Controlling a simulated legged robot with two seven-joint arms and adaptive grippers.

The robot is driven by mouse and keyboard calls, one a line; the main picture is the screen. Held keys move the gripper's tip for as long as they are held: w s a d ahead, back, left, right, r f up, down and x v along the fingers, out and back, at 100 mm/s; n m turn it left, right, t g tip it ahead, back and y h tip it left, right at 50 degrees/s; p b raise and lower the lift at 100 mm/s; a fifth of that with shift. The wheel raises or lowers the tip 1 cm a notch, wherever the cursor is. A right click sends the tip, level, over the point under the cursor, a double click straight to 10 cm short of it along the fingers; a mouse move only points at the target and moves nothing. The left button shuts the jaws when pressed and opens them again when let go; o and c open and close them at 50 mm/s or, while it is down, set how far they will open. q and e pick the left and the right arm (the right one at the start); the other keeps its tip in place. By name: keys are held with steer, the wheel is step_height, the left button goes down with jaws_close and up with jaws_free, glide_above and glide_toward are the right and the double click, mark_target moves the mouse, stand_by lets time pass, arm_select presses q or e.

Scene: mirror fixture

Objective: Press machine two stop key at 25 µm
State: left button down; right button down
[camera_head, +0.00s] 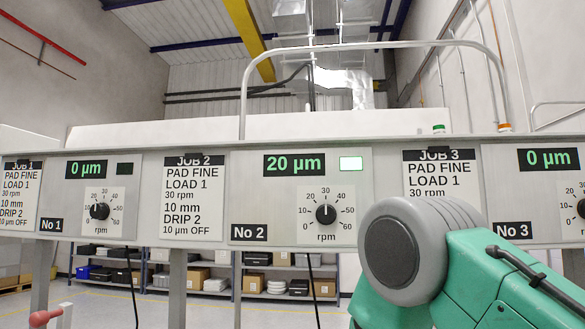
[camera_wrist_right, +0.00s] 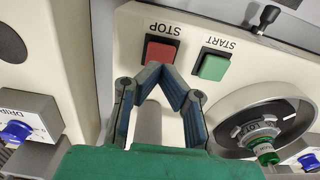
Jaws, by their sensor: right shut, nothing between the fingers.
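In the head view the machine two panel, marked No 2 (camera_head: 249,232), has a display (camera_head: 294,164) reading 20 µm in green. A lit pale-green lamp (camera_head: 351,164) is beside it. Its rpm knob (camera_head: 326,214) points up to about 30. In the right wrist view a red stop key (camera_wrist_right: 162,50) sits under the upside-down word STOP. My right gripper (camera_wrist_right: 163,72) is shut and empty, its blue-padded fingertips overlapping the key's near edge in the picture. I cannot tell whether they touch it. My left gripper is not in view.
A green start key (camera_wrist_right: 214,66) is right of the stop key. A round dial with a green knob (camera_wrist_right: 264,150) and a blue drip knob (camera_wrist_right: 17,132) are nearby. Panels No 1 (camera_head: 52,224) and No 3 (camera_head: 513,231) read 0 µm. The job 2 card (camera_head: 193,197) hangs beside panel two.

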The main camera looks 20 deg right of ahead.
steer(key=shift+f, duration=0.15)
stand_by(0.4)
steer(key=shift+f+b, duration=0.85)
steer(key=shift+f, duration=0.6)
step_height(320, 180, up, 6)
steer(key=p, duration=0.5)
steer(key=shift+r+p, duration=0.2)
steer(key=shift+p, duration=0.2)
steer(key=shift+f, duration=0.1)
steer(key=s+d+f+n, duration=0.15)
steer(key=s+f, duration=0.25)
steer(key=s, duration=0.4)
steer(key=s+f+n, duration=0.2)
steer(key=s+f, duration=0.2)
steer(key=s, duration=0.5)
steer(key=s+d+f+n, duration=0.1)
steer(key=s+f+n, duration=0.1)
steer(key=s+f, duration=0.45)
step_height(320, 180, down, 15)
steer(key=a+n+b, duration=0.1)
steer(key=b, duration=1.6)
steer(key=shift+w+a+r+t, duration=0.15)
steer(key=shift+w+t, duration=0.15)
steer(key=shift+w, duration=0.15)
